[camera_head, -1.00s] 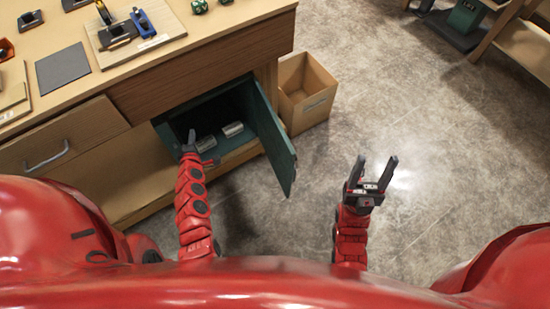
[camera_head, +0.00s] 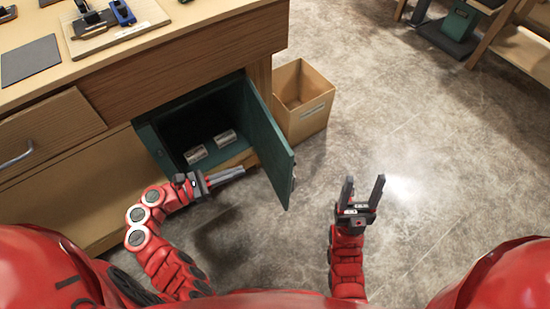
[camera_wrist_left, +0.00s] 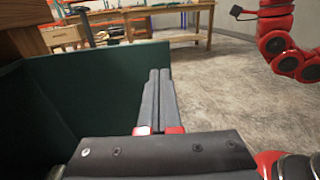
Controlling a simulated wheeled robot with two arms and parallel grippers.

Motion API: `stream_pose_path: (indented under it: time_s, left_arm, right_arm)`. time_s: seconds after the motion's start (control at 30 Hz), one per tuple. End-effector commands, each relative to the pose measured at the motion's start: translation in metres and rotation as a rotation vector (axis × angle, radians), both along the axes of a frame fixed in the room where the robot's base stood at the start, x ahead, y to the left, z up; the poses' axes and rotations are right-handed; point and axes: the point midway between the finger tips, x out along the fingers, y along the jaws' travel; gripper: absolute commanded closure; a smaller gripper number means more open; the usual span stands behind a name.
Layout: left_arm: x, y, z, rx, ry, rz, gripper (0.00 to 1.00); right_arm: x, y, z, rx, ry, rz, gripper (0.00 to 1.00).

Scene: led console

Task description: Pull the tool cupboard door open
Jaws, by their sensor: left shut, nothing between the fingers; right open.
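The green tool cupboard door (camera_head: 268,142) stands swung out to the right of the cupboard opening (camera_head: 190,120), under the workbench. The inside is dark, with two light cylindrical items (camera_head: 212,146) on its floor. My left gripper (camera_head: 240,172) is shut and empty, in front of the opening and pointing right toward the inner face of the door. In the left wrist view the shut fingers (camera_wrist_left: 158,85) are beside the green door panel (camera_wrist_left: 100,90), which fills the left side. My right gripper (camera_head: 363,190) is open and empty over the floor, right of the door.
A cardboard box (camera_head: 302,100) stands on the floor just behind the door. A drawer (camera_head: 45,130) with a metal handle is left of the cupboard, a little pulled out. The floor (camera_head: 420,160) to the right is clear.

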Motion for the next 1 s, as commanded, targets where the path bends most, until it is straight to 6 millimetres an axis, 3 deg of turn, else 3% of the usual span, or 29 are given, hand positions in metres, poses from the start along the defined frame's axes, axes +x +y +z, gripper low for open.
stream_pose_path:
  time_s: [0.5,0.7,1.0]
  left_arm:
    - [0.044,-0.093,-0.001,0.002,0.000,-0.001,1.00]
    - [0.054,-0.110,-0.002,0.002,0.002,0.004,1.00]
    - [0.056,-0.113,-0.001,0.003,0.001,0.007,1.00]
  right_arm:
    - [0.000,0.000,-0.014,0.000,0.000,0.000,0.42]
    - [0.000,0.000,-0.016,0.000,0.000,0.000,0.42]
    - [0.000,0.000,-0.016,0.000,0.000,0.000,0.42]
